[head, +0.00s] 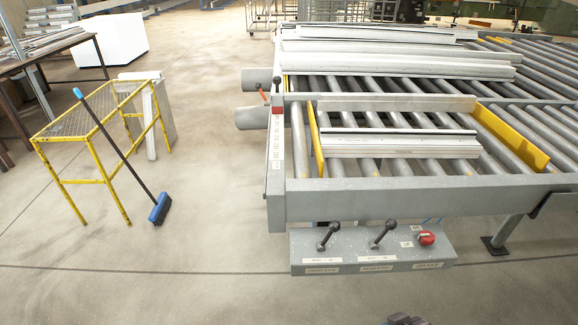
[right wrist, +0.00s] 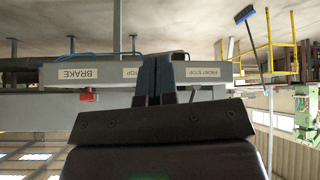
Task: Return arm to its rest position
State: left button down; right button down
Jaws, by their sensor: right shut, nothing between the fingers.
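My right gripper (right wrist: 165,72) is shut and empty in the right wrist view, in front of the control panel, which appears upside down. A small dark piece at the bottom edge of the head view seems to be part of my right gripper (head: 405,319), apart from the panel. The grey control panel (head: 350,255) carries two black-knobbed levers, the left lever (head: 327,236) and the middle lever (head: 383,234), and a red knob (head: 427,238) at its right. In the wrist view the red knob (right wrist: 88,96) sits near the BRAKE label. My left gripper is not in view.
The roller bench (head: 400,198) stands above the panel, with pale profiles (head: 400,148) lying between yellow stops (head: 510,137). A yellow stand (head: 90,130) and a blue broom (head: 159,208) stand at left. The floor in front is clear.

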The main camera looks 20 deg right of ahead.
notch_tip(320, 180, down, 6)
jog(key=w+t, duration=0.2)
jog(key=t, duration=0.2)
jog(key=shift+w+r+n+y, duration=0.25)
jog(key=shift+n+y, duration=0.05)
dwell(0.6)
